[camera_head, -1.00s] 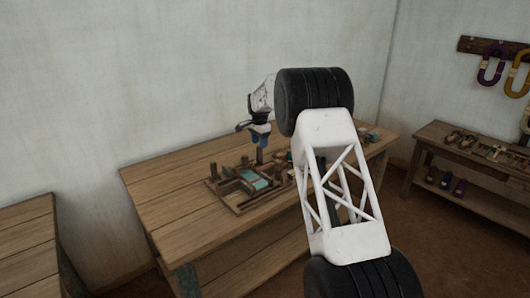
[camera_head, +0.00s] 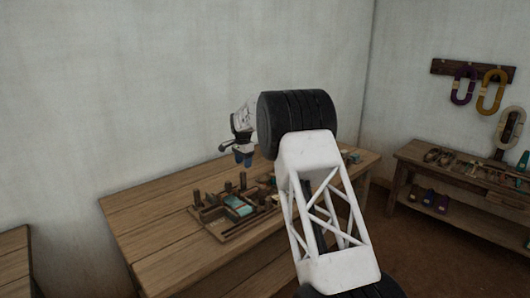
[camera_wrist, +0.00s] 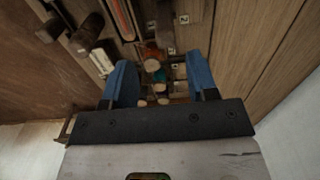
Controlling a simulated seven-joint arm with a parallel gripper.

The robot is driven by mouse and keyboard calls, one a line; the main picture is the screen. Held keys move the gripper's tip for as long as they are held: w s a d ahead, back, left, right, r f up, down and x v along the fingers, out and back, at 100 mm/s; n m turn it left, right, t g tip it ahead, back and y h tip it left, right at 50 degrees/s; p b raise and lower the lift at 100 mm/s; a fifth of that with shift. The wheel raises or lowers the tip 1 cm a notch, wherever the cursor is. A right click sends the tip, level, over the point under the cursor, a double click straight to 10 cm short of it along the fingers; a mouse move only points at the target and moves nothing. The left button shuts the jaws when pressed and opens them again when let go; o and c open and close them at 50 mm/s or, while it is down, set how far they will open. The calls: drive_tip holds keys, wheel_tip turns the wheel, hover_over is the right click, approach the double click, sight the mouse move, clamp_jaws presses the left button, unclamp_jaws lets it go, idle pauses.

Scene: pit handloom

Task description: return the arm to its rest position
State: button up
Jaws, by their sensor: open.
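My gripper (camera_head: 243,158) hangs above the wooden table, over the far part of a wooden tray (camera_head: 228,235). Its two blue fingers are apart, with nothing held between them. In the wrist view my gripper (camera_wrist: 164,84) also shows open, its blue fingers on either side of the tray's small items, which lie below. My white lattice arm link and black joints cover the right part of the table in the head view.
The tray holds upright wooden pegs and a teal piece (camera_head: 238,206). The wooden table (camera_head: 150,220) is bare at its left. A side bench (camera_head: 470,178) with tools stands at right, below a wall rack (camera_head: 472,72) with yarn hanks. Plain walls stand behind.

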drive_tip(key=s+d+r+n, duration=0.2)
drive_tip(key=s+d+r, duration=1.1)
drive_tip(key=s+r, duration=0.2)
drive_tip(key=s+d+r+n, duration=0.1)
drive_tip(key=s+d+r, duration=0.15)
drive_tip(key=s, duration=0.45)
drive_tip(key=s+d+r+n+t, duration=0.1)
drive_tip(key=s+d+r, duration=0.1)
drive_tip(key=s+d, duration=0.3)
drive_tip(key=s+d+r, duration=0.2)
drive_tip(key=s+r, duration=0.1)
drive_tip(key=s, duration=0.5)
drive_tip(key=s+d+f+n+t, duration=0.1)
drive_tip(key=s+d, duration=0.3)
drive_tip(key=s, duration=0.7)
drive_tip(key=s+d+n, duration=0.2)
drive_tip(key=s+d, duration=0.1)
drive_tip(key=s, duration=0.8)
drive_tip(key=s+d+f+n, duration=0.1)
drive_tip(key=s+f, duration=0.3)
drive_tip(key=s, duration=0.6)
drive_tip(key=s+d+f, duration=0.2)
drive_tip(key=s+f, duration=0.2)
drive_tip(key=s, duration=0.5)
drive_tip(key=shift+s+d+f+n+t, duration=0.15)
drive_tip(key=shift+s+d+n+t, duration=0.15)
drive_tip(key=shift+s+d+n, duration=0.1)
